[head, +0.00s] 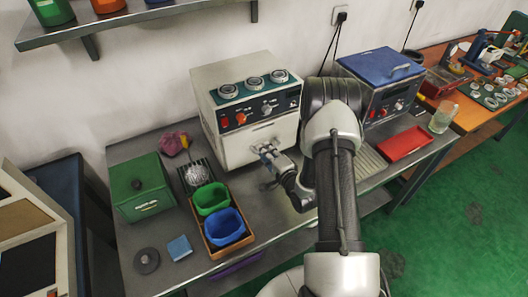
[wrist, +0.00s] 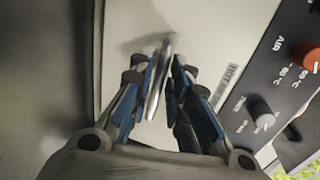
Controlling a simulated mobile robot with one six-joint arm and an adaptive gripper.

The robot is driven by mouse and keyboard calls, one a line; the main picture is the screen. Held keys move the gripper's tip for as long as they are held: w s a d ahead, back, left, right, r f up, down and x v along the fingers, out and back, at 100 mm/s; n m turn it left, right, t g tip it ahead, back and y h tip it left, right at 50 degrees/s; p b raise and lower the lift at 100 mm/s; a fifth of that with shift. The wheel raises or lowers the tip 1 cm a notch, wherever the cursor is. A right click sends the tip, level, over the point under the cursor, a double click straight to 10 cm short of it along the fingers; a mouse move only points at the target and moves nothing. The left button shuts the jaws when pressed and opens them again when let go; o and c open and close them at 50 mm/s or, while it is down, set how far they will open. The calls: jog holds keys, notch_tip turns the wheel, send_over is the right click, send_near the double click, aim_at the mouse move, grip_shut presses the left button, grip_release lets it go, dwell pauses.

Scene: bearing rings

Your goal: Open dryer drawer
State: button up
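The dryer (head: 232,82) is a beige box on the grey bench, with a dark control panel. Its drawer front (head: 258,143) looks flush with the box; my gripper and arm partly cover it. My gripper (head: 268,153) is at this front. In the wrist view, a slim metal handle (wrist: 160,76) stands between the two blue-padded fingers of my gripper (wrist: 165,75). The left finger is very close to the handle, and a narrow gap seems to show at the right finger. I cannot tell whether they press on it.
Bearing rings (head: 254,83) sit on the dryer. To its left are a green box (head: 144,188) and a wooden tray (head: 231,249) holding green and blue bins. A blue-lidded machine (head: 383,75) and a red tray (head: 404,144) are on the right. Bare bench lies before the dryer.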

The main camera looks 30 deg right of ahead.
jog(key=shift+x, duration=0.75)
jog(key=shift+c, duration=0.3)
grip_shut()
